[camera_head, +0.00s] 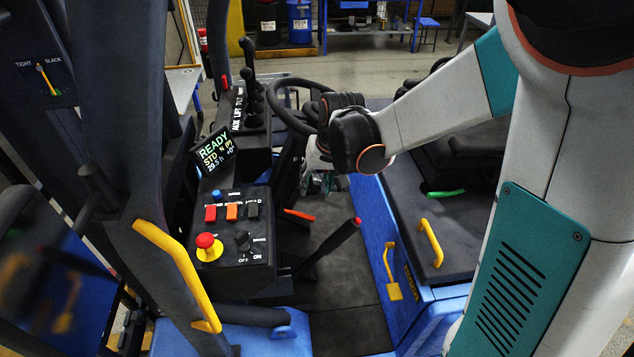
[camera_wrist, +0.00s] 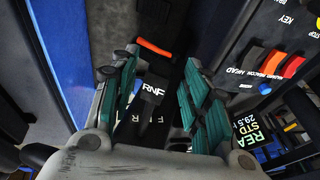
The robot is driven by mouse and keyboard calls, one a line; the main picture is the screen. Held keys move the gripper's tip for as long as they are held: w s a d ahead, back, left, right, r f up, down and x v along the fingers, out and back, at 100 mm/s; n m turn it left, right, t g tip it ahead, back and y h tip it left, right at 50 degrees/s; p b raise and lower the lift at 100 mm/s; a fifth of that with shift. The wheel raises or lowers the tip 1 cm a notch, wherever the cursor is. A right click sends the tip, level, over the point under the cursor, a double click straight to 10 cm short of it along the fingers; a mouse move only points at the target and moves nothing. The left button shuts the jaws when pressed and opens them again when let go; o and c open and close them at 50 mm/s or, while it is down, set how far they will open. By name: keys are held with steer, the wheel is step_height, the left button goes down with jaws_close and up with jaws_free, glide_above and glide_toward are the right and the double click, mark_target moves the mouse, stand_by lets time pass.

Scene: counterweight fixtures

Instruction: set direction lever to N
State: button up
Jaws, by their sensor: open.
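My gripper (camera_wrist: 159,100) is open, with one teal-padded finger on each side of the block. I see no clear contact. In the head view my gripper (camera_head: 322,182) is small and dark, below the steering wheel, and the lever is hidden there.
The steering wheel (camera_head: 292,108) is close to my wrist. A red-tipped lever (camera_head: 345,235) rises from the floor nearby. A switch panel (camera_head: 235,240) with a red stop button (camera_head: 206,242) stands at left. The seat (camera_head: 440,225) is at right. An orange-red piece (camera_wrist: 153,47) lies beyond my fingers.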

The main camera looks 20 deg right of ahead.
steer(key=v, duration=1.1)
steer(key=shift+s+r, duration=0.25)
steer(key=shift+r, duration=0.1)
